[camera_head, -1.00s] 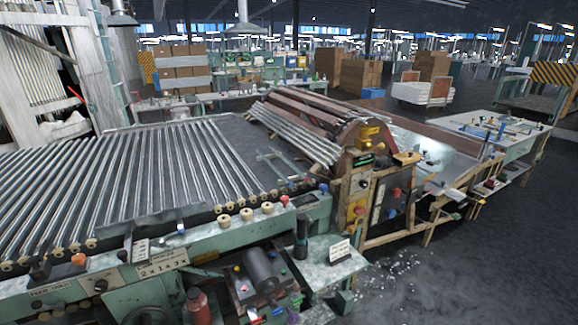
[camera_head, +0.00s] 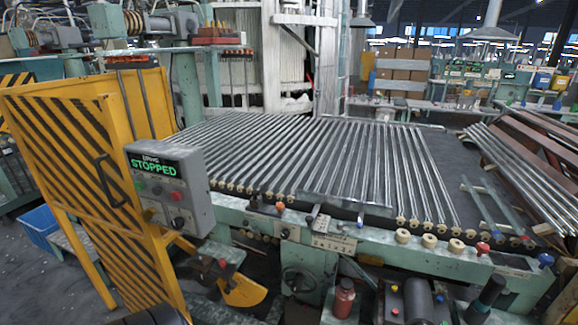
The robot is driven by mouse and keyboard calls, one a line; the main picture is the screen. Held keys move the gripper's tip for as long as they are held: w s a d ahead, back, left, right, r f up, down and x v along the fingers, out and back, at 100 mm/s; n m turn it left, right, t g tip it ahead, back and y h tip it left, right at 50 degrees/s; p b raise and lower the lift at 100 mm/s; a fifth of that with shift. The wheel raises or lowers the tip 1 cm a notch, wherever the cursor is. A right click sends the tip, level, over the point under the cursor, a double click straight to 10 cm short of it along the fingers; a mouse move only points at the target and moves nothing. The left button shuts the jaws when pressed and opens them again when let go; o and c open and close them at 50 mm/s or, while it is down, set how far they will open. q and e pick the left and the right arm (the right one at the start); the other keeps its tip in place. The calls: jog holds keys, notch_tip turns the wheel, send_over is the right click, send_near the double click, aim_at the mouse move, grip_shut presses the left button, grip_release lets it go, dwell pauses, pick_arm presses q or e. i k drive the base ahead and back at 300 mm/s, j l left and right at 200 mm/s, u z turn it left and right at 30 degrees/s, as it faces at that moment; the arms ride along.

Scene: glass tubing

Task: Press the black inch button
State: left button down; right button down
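A grey control box (camera_head: 168,185) is on the left, next to the yellow-and-black striped panel. Its screen (camera_head: 154,166) reads "STOPPED" in green letters. Small buttons sit below the screen, a red one (camera_head: 173,197) among them. A larger black round control (camera_head: 178,223) is low on the box's front. I cannot tell whether it is a button or a knob, and the button labels are too small to read. Neither of my grippers can be made out in the view.
The yellow striped guard (camera_head: 85,150) stands left of the box. The bed of glass tubes (camera_head: 300,150) lies behind the green front rail (camera_head: 400,248), which carries several small knobs. A red bottle (camera_head: 344,297) stands below the rail. A blue bin (camera_head: 40,226) is on the floor.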

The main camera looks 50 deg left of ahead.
aim_at(157, 190)
jog(key=u, duration=2.4)
